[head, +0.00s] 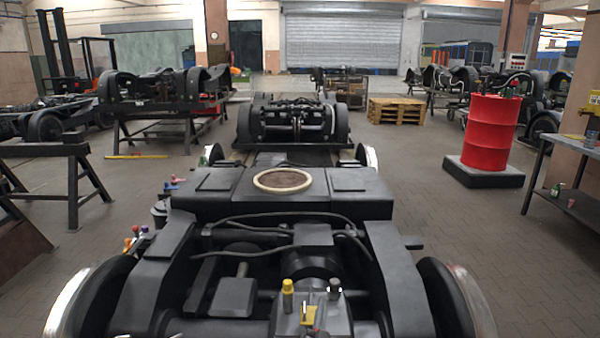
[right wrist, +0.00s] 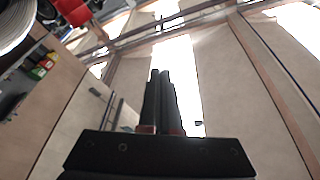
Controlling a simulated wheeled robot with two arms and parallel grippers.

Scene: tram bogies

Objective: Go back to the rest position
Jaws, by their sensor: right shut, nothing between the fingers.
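My right gripper (right wrist: 160,74) shows in the right wrist view, with its two dark fingers lying together and nothing between them. Beyond the fingers are pale surfaces and bright white patches; no object touches the fingertips. In the head view I cannot make out either gripper clearly. My left gripper is not seen in either view.
A large dark bogie (head: 205,190) fills the near middle, with a round light-rimmed plate (head: 283,181) on top. A red drum (head: 490,132) stands on a dark base at right, near a workbench (head: 565,145). Wooden pallets (head: 397,110) lie farther back. Open floor (head: 440,210) lies between.

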